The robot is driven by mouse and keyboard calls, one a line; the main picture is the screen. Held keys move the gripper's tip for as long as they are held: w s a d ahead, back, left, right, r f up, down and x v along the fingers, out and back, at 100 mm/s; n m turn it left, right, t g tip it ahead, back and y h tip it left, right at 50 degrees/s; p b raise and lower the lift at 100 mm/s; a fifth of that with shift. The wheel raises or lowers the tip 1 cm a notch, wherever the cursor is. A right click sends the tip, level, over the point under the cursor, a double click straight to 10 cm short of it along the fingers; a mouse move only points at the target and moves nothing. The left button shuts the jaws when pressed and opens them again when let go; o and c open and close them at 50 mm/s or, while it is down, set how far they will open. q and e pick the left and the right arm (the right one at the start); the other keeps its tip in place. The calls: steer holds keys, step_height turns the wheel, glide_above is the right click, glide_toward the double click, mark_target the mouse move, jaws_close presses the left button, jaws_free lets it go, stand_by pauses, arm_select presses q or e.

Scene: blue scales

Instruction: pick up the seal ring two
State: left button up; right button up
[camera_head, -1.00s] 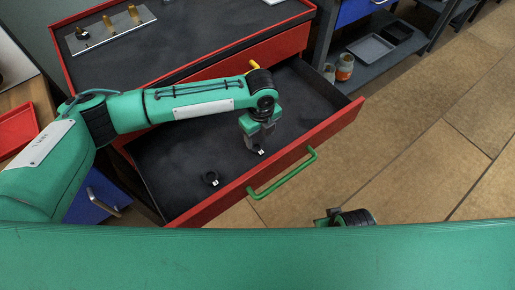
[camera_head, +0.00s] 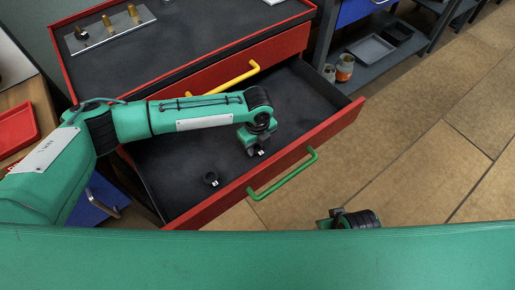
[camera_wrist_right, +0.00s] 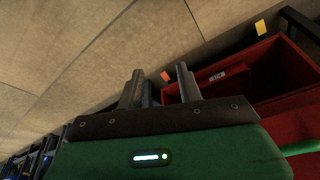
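Two small black rings, each with a white mark, lie in the open red drawer. One ring (camera_head: 211,179) lies alone near the drawer's front left in the head view. The other ring (camera_head: 259,152) is farther right, right at the fingertips of my left gripper (camera_head: 255,147). My left gripper points down into the drawer, and its fingers are mostly hidden by the wrist, so I cannot tell whether they grip this ring. My right gripper (camera_wrist_right: 160,85) is open and empty in the right wrist view, its fingers apart above the floor.
The drawer (camera_head: 335,130) has a green handle (camera_head: 283,175); a drawer with a yellow handle (camera_head: 232,79) is above. On the cabinet top stands a metal plate (camera_head: 110,29) with brass posts and one black ring. A shelf (camera_head: 395,45) holds trays and jars at right.

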arm_select(q)
steer(key=shift+c, duration=0.9)
steer(key=shift+r, duration=0.1)
